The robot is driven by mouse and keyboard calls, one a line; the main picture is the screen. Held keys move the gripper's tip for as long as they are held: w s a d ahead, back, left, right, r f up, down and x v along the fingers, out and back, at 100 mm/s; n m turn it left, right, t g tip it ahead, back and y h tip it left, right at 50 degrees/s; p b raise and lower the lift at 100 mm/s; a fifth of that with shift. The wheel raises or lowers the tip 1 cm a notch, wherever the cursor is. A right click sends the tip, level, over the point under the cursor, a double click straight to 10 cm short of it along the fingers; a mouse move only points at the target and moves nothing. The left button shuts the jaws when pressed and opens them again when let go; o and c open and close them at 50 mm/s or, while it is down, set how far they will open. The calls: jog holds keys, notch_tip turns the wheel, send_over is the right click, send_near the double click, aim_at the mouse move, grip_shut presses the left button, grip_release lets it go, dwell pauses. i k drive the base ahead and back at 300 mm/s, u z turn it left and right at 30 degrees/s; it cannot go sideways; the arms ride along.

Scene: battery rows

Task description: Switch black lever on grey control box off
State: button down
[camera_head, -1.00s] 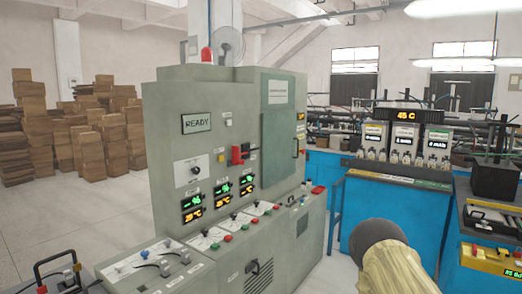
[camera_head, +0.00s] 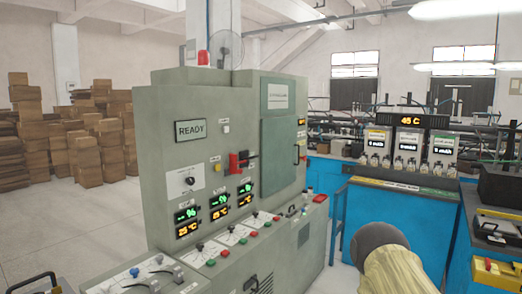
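The grey control box (camera_head: 160,115) stands left of the middle, upright on the floor. Its front has a READY display, lit readouts, a red handle (camera_head: 234,163) and a white plate with a small black knob or lever (camera_head: 189,181). A sloping console below carries more small black levers, one of them here (camera_head: 200,246), beside red and green buttons. I cannot tell which black lever is the task's, or its on or off position. My gripper is not in view; a dark round joint and tan link of my arm show at the bottom right.
A blue bench (camera_head: 392,225) with a 45 C display (camera_head: 424,121) stands to the right. Stacked brown boxes (camera_head: 88,160) are at the back left. Bare floor (camera_head: 60,225) lies left of the control box, and a narrow floor gap separates box and bench.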

aim_at(256, 156)
jog(key=u, duration=0.05)
jog(key=i, duration=1.8)
